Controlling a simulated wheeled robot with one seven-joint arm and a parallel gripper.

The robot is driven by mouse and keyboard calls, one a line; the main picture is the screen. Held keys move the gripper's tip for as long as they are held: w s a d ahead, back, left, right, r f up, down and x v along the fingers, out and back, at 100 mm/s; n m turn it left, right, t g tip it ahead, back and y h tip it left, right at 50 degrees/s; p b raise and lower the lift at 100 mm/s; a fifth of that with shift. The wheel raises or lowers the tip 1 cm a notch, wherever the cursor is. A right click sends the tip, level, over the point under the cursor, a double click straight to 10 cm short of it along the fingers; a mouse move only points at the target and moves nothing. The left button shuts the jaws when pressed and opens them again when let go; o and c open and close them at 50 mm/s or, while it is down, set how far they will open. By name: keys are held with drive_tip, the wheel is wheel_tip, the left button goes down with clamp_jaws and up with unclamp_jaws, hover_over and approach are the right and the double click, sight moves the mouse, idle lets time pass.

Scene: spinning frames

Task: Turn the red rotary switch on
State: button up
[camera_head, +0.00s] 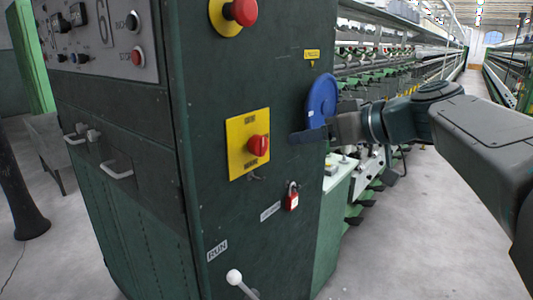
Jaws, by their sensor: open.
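The red rotary switch (258,146) sits on a yellow plate (240,165) on the side face of the green cabinet. Labels above and below the knob are too small to read. My gripper (297,137) comes in from the right, with its dark fingers pointing left toward the switch. It is open and empty, a short way to the right of the knob and apart from it. The fingers partly overlap each other in this view.
A red emergency button (243,11) is above the switch. A blue disc (322,101) stands just behind my gripper. A red padlock (292,199) hangs below, and a white-knobbed lever (236,277) sticks out lower down. Spinning machinery (380,80) lines the back; the aisle floor at right is clear.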

sight(261, 146)
drive_tip(key=p+x, duration=0.1)
drive_tip(key=x, duration=1.2)
drive_tip(key=shift+f, duration=0.1)
